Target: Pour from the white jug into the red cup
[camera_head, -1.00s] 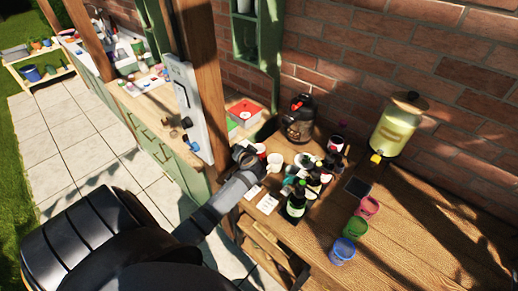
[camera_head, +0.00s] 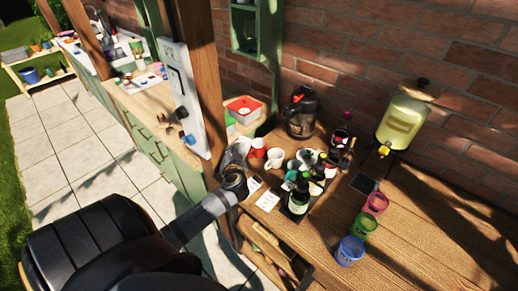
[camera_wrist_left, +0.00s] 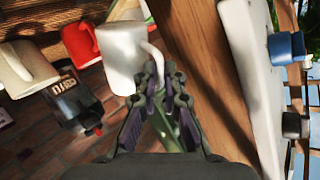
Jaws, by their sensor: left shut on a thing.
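The white jug (camera_wrist_left: 123,55) is large and close in the left wrist view, its handle between my left fingers (camera_wrist_left: 160,100). In the head view my left gripper (camera_head: 234,178) is at the table's left end, shut on the jug; the pale shape (camera_head: 241,146) just behind it appears to be the jug, partly hidden. The red cup (camera_head: 258,147) stands just right of it, and it also shows in the left wrist view (camera_wrist_left: 78,42), beside the jug and apart from the fingers. The jug's contents cannot be seen. My right gripper is not in view.
A white cup (camera_head: 275,158) stands right of the red cup. A wooden post (camera_head: 198,60) with a white panel (camera_head: 188,100) rises close left of the gripper. The table's right part is mostly clear.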

